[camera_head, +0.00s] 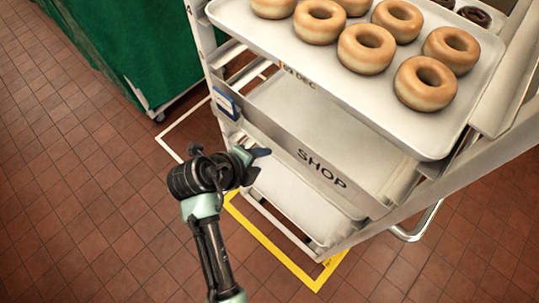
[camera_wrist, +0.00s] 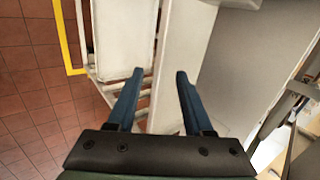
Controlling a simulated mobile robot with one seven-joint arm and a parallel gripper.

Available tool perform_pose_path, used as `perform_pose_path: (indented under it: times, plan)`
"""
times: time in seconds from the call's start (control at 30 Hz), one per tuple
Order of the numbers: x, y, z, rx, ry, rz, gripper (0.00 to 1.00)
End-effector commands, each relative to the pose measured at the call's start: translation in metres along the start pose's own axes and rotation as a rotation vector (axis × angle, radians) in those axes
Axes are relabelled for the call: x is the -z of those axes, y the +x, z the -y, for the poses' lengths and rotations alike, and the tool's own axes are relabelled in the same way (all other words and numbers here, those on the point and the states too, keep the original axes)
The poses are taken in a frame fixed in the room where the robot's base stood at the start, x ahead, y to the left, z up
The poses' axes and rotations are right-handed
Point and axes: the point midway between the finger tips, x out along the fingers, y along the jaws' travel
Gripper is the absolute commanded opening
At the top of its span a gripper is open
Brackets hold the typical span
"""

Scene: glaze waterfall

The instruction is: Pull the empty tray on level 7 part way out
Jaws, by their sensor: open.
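A tall pale rack (camera_head: 207,52) holds several trays. I cannot read which one is level 7. My gripper (camera_head: 262,156) is at the rack's left side, near the left end of the SHOP band. In the wrist view my gripper (camera_wrist: 160,74) has its two blue fingers apart with nothing held. A pale tray edge and rails show between and beyond them; contact cannot be told.
A tray of glazed doughnuts (camera_head: 440,135) sticks out above my gripper. A blue tag (camera_head: 226,103) is on the rack's left post. A green-covered unit (camera_head: 130,45) stands behind left. Yellow floor tape (camera_head: 270,243) runs by the rack base. Tiled floor is clear at left.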

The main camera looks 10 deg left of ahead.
Motion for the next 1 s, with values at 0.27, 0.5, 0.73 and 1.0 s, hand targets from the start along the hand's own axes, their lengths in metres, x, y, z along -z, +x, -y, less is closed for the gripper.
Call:
perform_pose_path:
  times: [0.27, 0.5, 0.73, 1.0]
  plan:
    - [0.0, 0.051, 0.0, -0.002, 0.001, -0.001, 0.51]
    - [0.0, 0.076, 0.0, -0.001, 0.001, 0.0, 0.51]
    - [0.0, 0.082, 0.0, 0.0, 0.001, 0.001, 0.51]
    - [0.0, 0.082, 0.0, 0.0, 0.0, 0.001, 0.37]
